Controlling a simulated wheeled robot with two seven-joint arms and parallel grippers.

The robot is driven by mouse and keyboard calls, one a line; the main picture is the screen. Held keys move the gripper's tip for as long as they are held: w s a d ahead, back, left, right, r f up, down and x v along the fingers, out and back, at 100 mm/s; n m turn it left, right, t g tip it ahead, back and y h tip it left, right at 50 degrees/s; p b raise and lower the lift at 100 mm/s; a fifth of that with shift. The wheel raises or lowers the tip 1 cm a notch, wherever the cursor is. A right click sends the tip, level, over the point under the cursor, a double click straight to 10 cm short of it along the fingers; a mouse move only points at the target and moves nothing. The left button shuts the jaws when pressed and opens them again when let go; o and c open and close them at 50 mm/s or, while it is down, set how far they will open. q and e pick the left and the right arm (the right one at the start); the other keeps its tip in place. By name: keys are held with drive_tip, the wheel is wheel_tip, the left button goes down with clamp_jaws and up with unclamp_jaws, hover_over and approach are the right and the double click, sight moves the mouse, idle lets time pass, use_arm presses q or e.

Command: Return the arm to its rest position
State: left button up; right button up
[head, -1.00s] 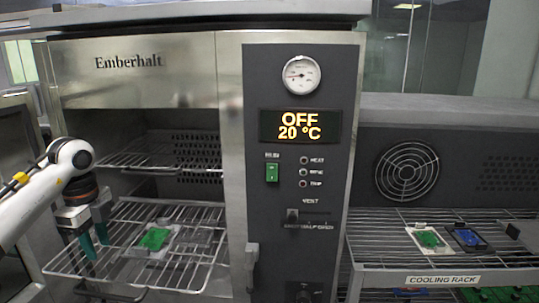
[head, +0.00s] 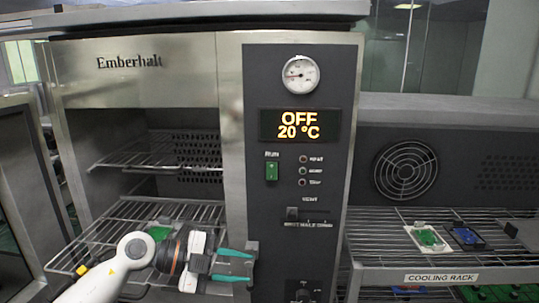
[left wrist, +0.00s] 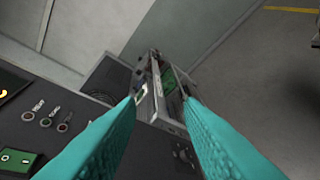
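My left arm (head: 110,272) reaches across the lower front of the open Emberhalt oven (head: 140,80). My left gripper (head: 250,266) points right, in front of the lower part of the control panel. In the left wrist view its teal fingers (left wrist: 160,100) are apart, with nothing held between them. A green part (head: 158,231) lies on the oven's lower wire rack (head: 75,255), partly hidden behind my arm. My right gripper is not in view.
The control panel (head: 300,215) reads OFF, 20 °C, and has a green switch (head: 271,171). The cooling rack (head: 390,250) at right bears a green part (head: 427,238) on a white tray and a blue part (head: 466,236). An oven door (head: 25,190) stands at the far left.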

use_arm(q)
wheel_tip(320, 180, up, 5)
drive_tip(key=s+d+n+t+h, duration=0.2)
drive_tip(key=n+t+h, duration=0.35)
drive_tip(key=t, duration=0.35)
drive_tip(key=a+f+n+t+y, duration=0.7)
drive_tip(key=a+f+n+y, duration=0.3)
drive_tip(key=n+y, duration=0.7)
drive_tip(key=s+a+f+n+g+y, duration=0.3)
drive_tip(key=s+a+f+g, duration=0.3)
drive_tip(key=f, duration=0.3)
drive_tip(key=s+f+g, duration=0.5)
drive_tip(key=s, duration=0.6)
drive_tip(key=s+f+g, duration=0.4)
drive_tip(key=s+f, duration=0.2)
drive_tip(key=s, duration=0.5)
wheel_tip(320, 180, down, 28)
drive_tip(key=s+m+g+b, duration=0.1)
drive_tip(key=g, duration=0.1)
drive_tip(key=s+a+f+b, duration=0.1)
drive_tip(key=s+a+f, duration=0.2)
drive_tip(key=s+f, duration=1.3)
drive_tip(key=shift+g, duration=0.4)
